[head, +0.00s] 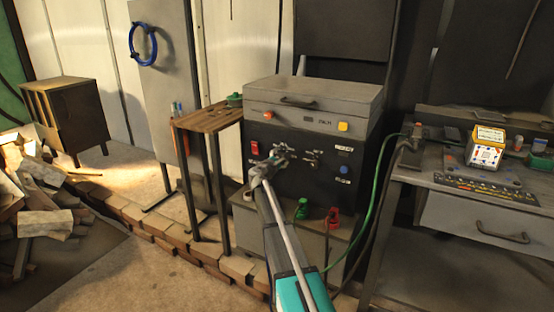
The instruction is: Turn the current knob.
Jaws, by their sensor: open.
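A dark machine front panel (330,183) stands in the middle of the head view, under a grey box with a handle. It carries a red switch (255,148) at left and a round blue control (344,169) at right. Small pale fittings (316,157) show between them. Which of these is the current knob is too small to tell. My gripper (283,152) is open in front of the panel's left-middle part, right of the red switch and left of the blue control. It hides part of the panel. Whether it touches anything there is unclear.
The grey lidded box (312,98) sits on top of the machine. Green (301,209) and red (333,217) clamps lie below the panel. A green cable (372,205) hangs at right beside a grey workbench (405,174). A narrow wooden-topped stand (208,117) is close at left.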

